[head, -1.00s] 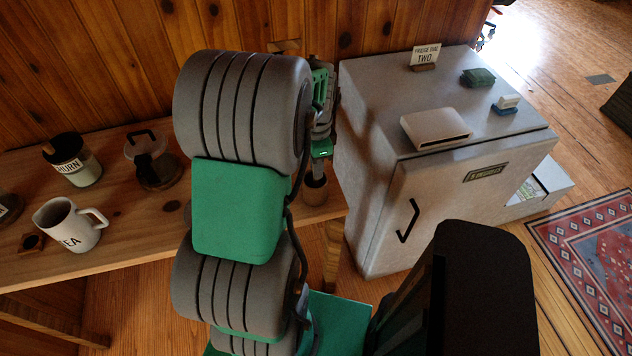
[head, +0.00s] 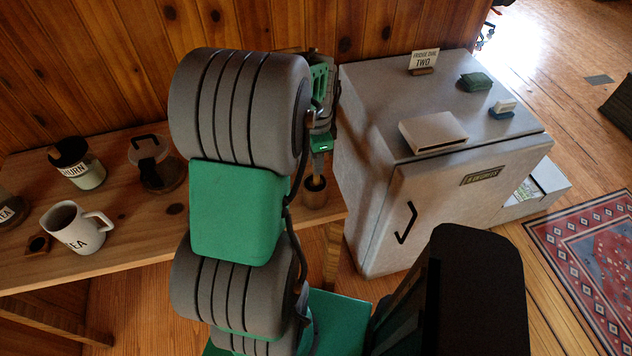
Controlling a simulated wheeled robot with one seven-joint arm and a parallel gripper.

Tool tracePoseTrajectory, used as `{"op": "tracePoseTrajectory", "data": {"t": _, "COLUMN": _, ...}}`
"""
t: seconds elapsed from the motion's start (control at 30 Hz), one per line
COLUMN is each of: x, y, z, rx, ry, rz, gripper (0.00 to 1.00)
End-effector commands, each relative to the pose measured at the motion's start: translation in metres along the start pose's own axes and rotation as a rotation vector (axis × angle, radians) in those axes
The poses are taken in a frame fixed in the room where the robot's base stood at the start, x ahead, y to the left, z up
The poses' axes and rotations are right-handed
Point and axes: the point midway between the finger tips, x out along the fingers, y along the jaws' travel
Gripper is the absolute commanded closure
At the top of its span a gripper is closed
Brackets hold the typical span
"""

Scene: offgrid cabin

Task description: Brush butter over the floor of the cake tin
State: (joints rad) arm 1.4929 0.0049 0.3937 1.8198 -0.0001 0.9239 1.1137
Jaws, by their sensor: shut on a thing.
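My gripper (head: 320,146) is at the right end of the wooden bench, beside the fridge, and mostly hidden behind my own arm. It is shut on a narrow, greyish upright piece (head: 318,165), apparently the brush, whose shape is largely hidden. This piece points down at a small wooden cup (head: 314,195) with a dark opening, standing on the bench. I cannot tell whether its lower end is inside the cup or just above it. I cannot make out the cake tin or any butter.
Left on the bench (head: 130,235) are a white mug (head: 75,228), a lidded jar (head: 78,163) and a glass pot (head: 157,165). The grey fridge (head: 370,95) stands right of my gripper, with a sign, a beige box (head: 432,133) and small blocks on top. The plank wall is behind.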

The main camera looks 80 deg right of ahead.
Motion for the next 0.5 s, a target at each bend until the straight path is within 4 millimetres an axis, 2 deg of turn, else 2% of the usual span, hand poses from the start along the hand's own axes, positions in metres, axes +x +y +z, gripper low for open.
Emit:
{"op": "tracePoseTrajectory", "data": {"t": 0.03, "x": -0.009, "y": 0.000, "z": 0.000, "rx": 0.000, "ry": 0.001, "rz": -0.001, "gripper": 1.00}}
{"op": "tracePoseTrajectory", "data": {"t": 0.5, "x": -0.052, "y": 0.000, "z": 0.000, "rx": 0.000, "ry": 0.001, "rz": -0.002, "gripper": 1.00}}
